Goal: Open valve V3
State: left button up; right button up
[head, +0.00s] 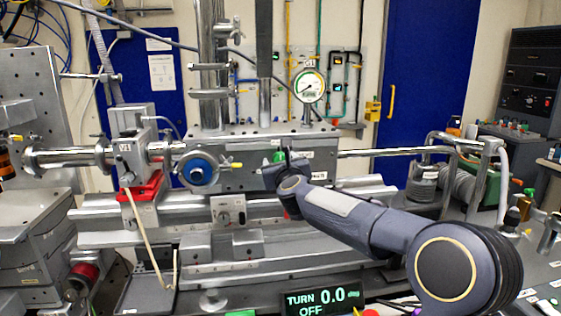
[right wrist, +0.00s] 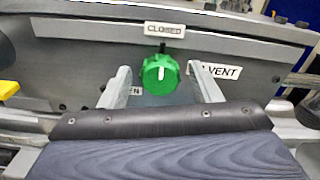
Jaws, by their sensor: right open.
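A round green knob (right wrist: 157,76) sits on a grey panel in the right wrist view, with its white mark pointing up toward a "CLOSED" label (right wrist: 164,30). A second label (right wrist: 133,91) at its lower left is partly hidden and shows "EN". A label ending in "VENT" (right wrist: 222,72) is to its right, partly covered by a finger. I cannot read "V3" anywhere. My right gripper (right wrist: 163,84) is open, its fingers on either side of the knob; contact cannot be told. In the head view, the green knob (head: 278,156) shows just behind my right gripper (head: 284,165). My left gripper is not in view.
A display (head: 322,300) reads "TURN 0.0 deg OFF". A round gauge (head: 309,86) stands above the panel. A blue round part (head: 199,170) is left of the knob, and a red clamp-like part (head: 146,186) farther left.

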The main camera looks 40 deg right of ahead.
jog(key=shift+c, duration=0.4)
jog(key=c, duration=0.9)
jog(key=shift+n, duration=0.4)
jog(key=shift+a+f+n+p, duration=0.1)
jog(key=shift+n+p, duration=1.05)
jog(key=shift+n, duration=4.6)
jog(key=shift+f+n+p, duration=0.1)
jog(key=shift+n+p, duration=1)
jog(key=shift+n, duration=4.95)
